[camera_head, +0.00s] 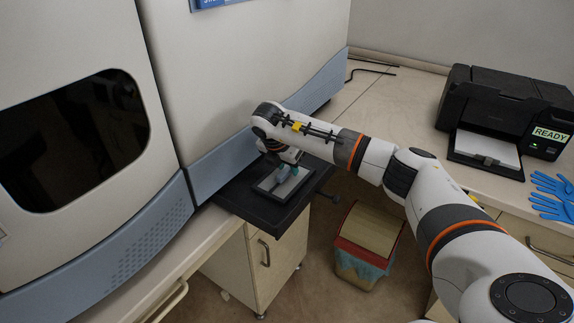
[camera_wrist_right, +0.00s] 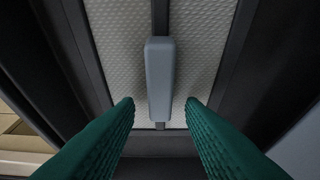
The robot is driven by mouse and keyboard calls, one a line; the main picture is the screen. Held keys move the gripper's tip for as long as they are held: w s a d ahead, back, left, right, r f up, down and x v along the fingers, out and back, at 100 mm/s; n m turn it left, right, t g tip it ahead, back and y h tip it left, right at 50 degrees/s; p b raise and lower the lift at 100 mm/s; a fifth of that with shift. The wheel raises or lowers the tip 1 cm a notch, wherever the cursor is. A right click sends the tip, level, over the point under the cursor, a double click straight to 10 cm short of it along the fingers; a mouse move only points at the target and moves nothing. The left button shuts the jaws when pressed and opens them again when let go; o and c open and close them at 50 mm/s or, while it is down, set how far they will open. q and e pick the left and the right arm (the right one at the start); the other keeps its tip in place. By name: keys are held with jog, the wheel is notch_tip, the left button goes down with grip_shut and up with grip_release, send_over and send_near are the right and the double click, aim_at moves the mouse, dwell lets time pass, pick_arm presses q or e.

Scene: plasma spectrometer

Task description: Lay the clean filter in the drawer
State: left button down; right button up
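The drawer (camera_head: 240,200) is a black tray pulled out from the spectrometer's front. A filter (camera_head: 293,184), a pale panel in a dark frame, lies flat in it. In the right wrist view the filter (camera_wrist_right: 205,40) shows a pale dimpled surface without visible dirt, with a grey bar handle (camera_wrist_right: 159,80) across its middle. My right gripper (camera_head: 285,172) is right above the filter. Its green fingers (camera_wrist_right: 160,103) are open, one on each side of the handle's near end, with a gap on both sides. My left gripper is not in view.
The spectrometer (camera_head: 225,80) stands behind the drawer. A cabinet (camera_head: 270,255) is below it, and an open-topped bin (camera_head: 368,240) stands on the floor to the right. A printer (camera_head: 500,115) reading READY and blue gloves (camera_head: 552,190) are on the right counter.

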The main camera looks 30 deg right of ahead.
aim_at(277, 184)
jog(key=b+v, duration=0.2)
jog(key=v, duration=1)
jog(key=shift+a, duration=0.15)
jog(key=shift+s, duration=0.1)
dwell(0.7)
